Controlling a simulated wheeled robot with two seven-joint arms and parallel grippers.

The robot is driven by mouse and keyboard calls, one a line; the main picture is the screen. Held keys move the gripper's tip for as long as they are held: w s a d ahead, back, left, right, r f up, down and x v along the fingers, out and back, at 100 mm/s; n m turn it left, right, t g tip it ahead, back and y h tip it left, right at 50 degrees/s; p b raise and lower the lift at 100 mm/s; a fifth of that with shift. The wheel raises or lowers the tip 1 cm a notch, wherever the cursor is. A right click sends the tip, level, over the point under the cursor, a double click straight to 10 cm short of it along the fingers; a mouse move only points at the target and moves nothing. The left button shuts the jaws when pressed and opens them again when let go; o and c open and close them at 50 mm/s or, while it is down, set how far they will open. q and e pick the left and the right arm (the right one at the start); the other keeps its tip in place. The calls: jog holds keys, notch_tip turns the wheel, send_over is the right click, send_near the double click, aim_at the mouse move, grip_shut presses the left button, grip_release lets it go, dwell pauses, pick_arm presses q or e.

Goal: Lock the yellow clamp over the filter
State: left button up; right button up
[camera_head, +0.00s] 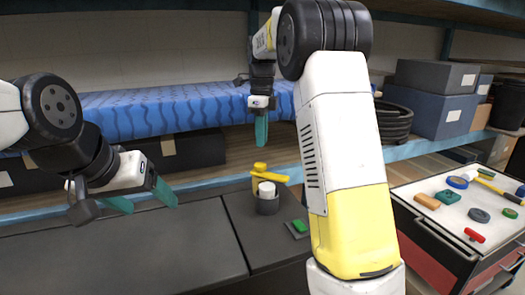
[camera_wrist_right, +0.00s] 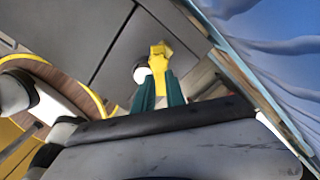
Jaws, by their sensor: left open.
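The yellow clamp (camera_head: 270,178) sits by a dark round holder on the grey bench. Its arm extends right, above the white filter (camera_head: 267,189) standing in the holder (camera_head: 268,206); I cannot tell whether they touch. My right gripper (camera_head: 261,145) points down above the clamp, apart from it. In the right wrist view, its teal fingers (camera_wrist_right: 160,73) show a narrow gap, with the yellow clamp (camera_wrist_right: 159,52) beyond and the white filter (camera_wrist_right: 141,73) beside it. My left gripper (camera_head: 150,200) is open and empty over the bench at left.
A tool cart (camera_head: 452,217) with several small items stands at right. A blue mattress-like slab (camera_head: 170,108) and dark boxes are on the shelf behind. The bench's left part is clear.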

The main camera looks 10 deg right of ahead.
aim_at(279, 177)
jog(key=d+n, duration=0.2)
jog(key=n, duration=0.2)
jog(key=d+n+g, duration=0.1)
jog(key=d+n, duration=0.1)
jog(key=n, duration=0.2)
jog(key=w+d+n+y, duration=0.1)
jog(key=d+n, duration=0.1)
jog(key=n, duration=0.3)
jog(key=shift+d+f+g, duration=0.1)
jog(key=shift+f+g, duration=0.15)
jog(key=shift+g, duration=0.15)
grip_shut()
notch_tip(279, 177, down, 10)
jog(key=s+n, duration=0.2)
jog(key=n, duration=0.1)
jog(key=shift+r+y, duration=0.2)
jog(key=shift+y, duration=0.1)
